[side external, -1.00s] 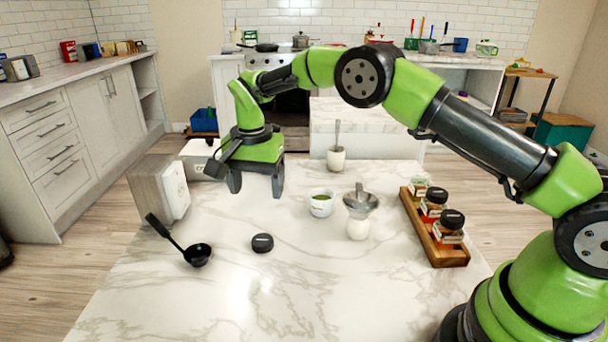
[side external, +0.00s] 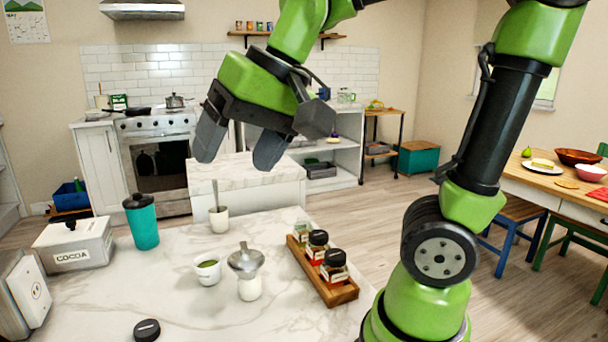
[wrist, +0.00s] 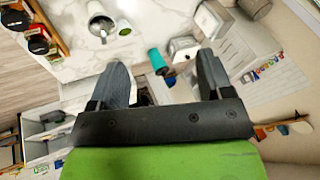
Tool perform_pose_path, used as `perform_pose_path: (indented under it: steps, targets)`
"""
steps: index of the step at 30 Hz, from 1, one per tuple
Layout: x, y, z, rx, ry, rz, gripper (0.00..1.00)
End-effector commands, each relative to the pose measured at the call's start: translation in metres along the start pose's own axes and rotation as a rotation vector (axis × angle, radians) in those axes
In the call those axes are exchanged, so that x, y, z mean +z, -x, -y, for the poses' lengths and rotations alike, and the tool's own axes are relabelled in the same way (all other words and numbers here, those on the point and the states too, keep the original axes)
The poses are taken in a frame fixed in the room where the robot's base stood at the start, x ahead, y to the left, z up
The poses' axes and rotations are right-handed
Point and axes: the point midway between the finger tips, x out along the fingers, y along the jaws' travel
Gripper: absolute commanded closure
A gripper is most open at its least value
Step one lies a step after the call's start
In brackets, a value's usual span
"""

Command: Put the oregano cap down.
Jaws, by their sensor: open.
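A black round cap (side external: 147,330), which I take to be the oregano cap, lies on the marble table at the bottom edge of the side view. My gripper (side external: 238,148) is open and empty, raised high above the back of the table and well apart from the cap. Its two spread fingers show in the wrist view (wrist: 162,75) with nothing between them. An uncapped jar with green contents (side external: 302,228) stands at the back of the wooden rack (side external: 345,293). The cap is not seen in the wrist view.
Two black-capped jars (side external: 334,266) share the rack. A funnel over a white jar (side external: 248,285), a cup with green contents (side external: 208,271), a teal tumbler (side external: 143,225) and a cocoa box (side external: 72,246) stand on the table. Bare marble lies around the cap.

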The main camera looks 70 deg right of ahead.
Motion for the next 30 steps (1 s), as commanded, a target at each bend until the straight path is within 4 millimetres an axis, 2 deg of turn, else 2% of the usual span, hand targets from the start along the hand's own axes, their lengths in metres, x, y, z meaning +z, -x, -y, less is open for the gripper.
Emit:
perform_pose_path:
  steps: [1,3,9,13,30]
  targets:
    - [0.015,0.008,-0.009,-0.02,0.025,-0.03,0.27]
    - [0.033,0.013,-0.019,-0.042,0.061,-0.064,0.27]
    - [0.064,0.015,-0.038,-0.074,0.127,-0.123,0.27]
    - [0.07,0.014,-0.042,-0.078,0.139,-0.133,0.27]
    - [0.069,0.014,-0.041,-0.078,0.138,-0.132,0.27]
